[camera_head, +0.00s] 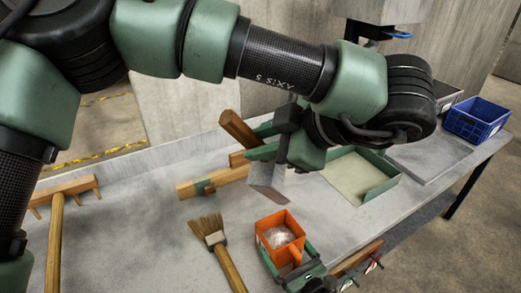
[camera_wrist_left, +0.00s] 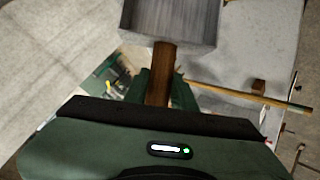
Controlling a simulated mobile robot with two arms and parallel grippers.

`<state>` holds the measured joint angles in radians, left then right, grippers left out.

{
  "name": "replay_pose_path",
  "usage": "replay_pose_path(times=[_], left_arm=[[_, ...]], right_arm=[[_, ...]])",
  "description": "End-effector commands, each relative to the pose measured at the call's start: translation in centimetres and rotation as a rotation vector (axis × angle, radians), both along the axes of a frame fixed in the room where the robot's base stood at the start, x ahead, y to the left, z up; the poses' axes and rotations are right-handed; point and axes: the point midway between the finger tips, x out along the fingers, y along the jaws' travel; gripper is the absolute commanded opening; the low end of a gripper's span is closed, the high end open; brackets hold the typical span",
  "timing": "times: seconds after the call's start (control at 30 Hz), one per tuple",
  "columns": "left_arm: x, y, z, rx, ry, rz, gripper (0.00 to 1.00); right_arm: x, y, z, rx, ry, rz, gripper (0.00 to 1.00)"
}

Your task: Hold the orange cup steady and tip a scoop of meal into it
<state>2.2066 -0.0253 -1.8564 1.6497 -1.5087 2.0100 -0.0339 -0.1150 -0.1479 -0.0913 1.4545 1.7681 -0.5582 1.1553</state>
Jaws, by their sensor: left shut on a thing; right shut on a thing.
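The orange cup (camera_head: 265,226) stands upright near the front of the grey table, with pale meal (camera_head: 279,237) visible inside. My right gripper (camera_head: 292,262) is shut on the cup, its green fingers low around it. My left gripper (camera_head: 262,146) is shut on the wooden handle (camera_head: 238,130) of a metal scoop. The scoop's grey pan (camera_head: 267,181) hangs tilted above and slightly left of the cup, apart from it. In the left wrist view the pan (camera_wrist_left: 170,22) and handle (camera_wrist_left: 162,72) show beyond my fingers. I cannot tell whether meal is in the pan.
A brush (camera_head: 211,231) lies left of the cup, and a wooden rake (camera_head: 55,225) lies further left. A wooden piece (camera_head: 190,189) lies behind. A green-rimmed tray (camera_head: 382,187) and blue crate (camera_head: 477,120) are at right. Small tools (camera_head: 362,264) lie by the front edge.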

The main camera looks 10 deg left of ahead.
Motion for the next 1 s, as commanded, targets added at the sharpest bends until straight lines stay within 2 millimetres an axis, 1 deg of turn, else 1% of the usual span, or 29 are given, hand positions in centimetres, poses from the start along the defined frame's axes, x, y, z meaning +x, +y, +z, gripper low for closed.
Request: replay_pose_path(times=[0.07, 0.1, 0.33, 0.47, 0.57, 0.8, 0.9, 1.0], left_arm=[[0.0, 0.0, 0.0, 0.000, -0.001, 0.001, 0.00], [0.0, 0.0, 0.0, 0.000, -0.001, 0.001, 0.00], [0.0, 0.0, 0.0, 0.000, -0.001, 0.001, 0.00], [0.0, 0.0, 0.0, 0.000, -0.001, 0.001, 0.00], [0.0, 0.0, 0.0, 0.000, -0.001, 0.001, 0.00], [0.0, 0.0, 0.0, 0.001, -0.002, 0.000, 0.00], [0.0, 0.0, 0.0, 0.000, -0.002, 0.001, 0.00], [0.0, 0.0, 0.0, 0.000, -0.002, 0.001, 0.00]], right_arm=[[0.0, 0.0, 0.1, 0.001, -0.002, 0.000, 0.46], [0.0, 0.0, 0.1, 0.001, -0.002, 0.000, 1.00], [0.0, 0.0, 0.1, 0.001, -0.001, 0.000, 1.00], [-0.8, -0.6, 0.0, 0.001, 0.001, -0.001, 1.00], [-2.1, -1.5, -0.1, 0.000, 0.002, -0.001, 1.00], [-6.3, -4.6, -0.1, 0.000, 0.002, -0.001, 1.00], [-7.7, -5.6, 0.0, -0.002, 0.001, 0.000, 1.00], [-8.8, -6.4, 0.0, 0.000, 0.000, 0.000, 1.00]])
